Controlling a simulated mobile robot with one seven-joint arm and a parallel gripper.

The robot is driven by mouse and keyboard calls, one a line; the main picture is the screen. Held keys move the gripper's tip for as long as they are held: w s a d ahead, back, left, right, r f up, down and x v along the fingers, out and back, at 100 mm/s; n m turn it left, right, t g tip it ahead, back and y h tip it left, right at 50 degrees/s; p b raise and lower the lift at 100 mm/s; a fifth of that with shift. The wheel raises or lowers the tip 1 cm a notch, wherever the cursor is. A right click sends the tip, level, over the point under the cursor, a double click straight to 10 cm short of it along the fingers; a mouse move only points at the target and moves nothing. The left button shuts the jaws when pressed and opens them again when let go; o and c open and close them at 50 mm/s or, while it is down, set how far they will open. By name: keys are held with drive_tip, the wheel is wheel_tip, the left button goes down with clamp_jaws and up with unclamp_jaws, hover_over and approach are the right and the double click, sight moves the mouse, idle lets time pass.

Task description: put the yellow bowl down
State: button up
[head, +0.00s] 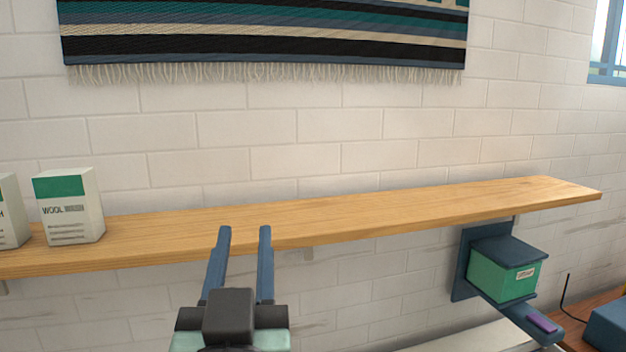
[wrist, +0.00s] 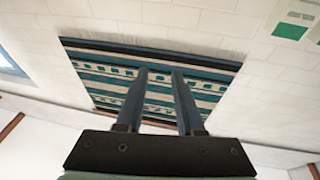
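No yellow bowl can be made out in either view. A small yellow patch (head: 622,290) shows at the right edge of the head view, too little to tell what it is. My gripper (head: 245,229) is in front of the wooden shelf (head: 400,215), its two blue fingers pointing up and apart. Nothing is between them. In the wrist view my gripper (wrist: 160,72) also shows open and empty, with the striped wall hanging (wrist: 105,72) behind it.
A white and green wool wash box (head: 70,207) stands at the shelf's left, beside another cut off by the frame. The shelf's middle and right are bare. Below right, a green box (head: 500,275) with a dark lid is by the wall, near a purple item (head: 541,322).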

drive_tip(key=s+d+r+t+h, duration=0.1)
drive_tip(key=s+d+r+t, duration=0.2)
drive_tip(key=r, duration=0.5)
drive_tip(key=s+d+r+m+t+h, duration=0.1)
drive_tip(key=s+d+r+t, duration=0.2)
drive_tip(key=s+r, duration=0.3)
wheel_tip(320, 180, up, 3)
drive_tip(key=shift+s+d+r, duration=0.1)
drive_tip(key=shift+s+d, duration=0.2)
drive_tip(key=shift+d, duration=0.25)
wheel_tip(320, 180, down, 3)
drive_tip(key=b, duration=0.2)
drive_tip(key=shift+w+r+b, duration=0.1)
drive_tip(key=shift+b, duration=0.2)
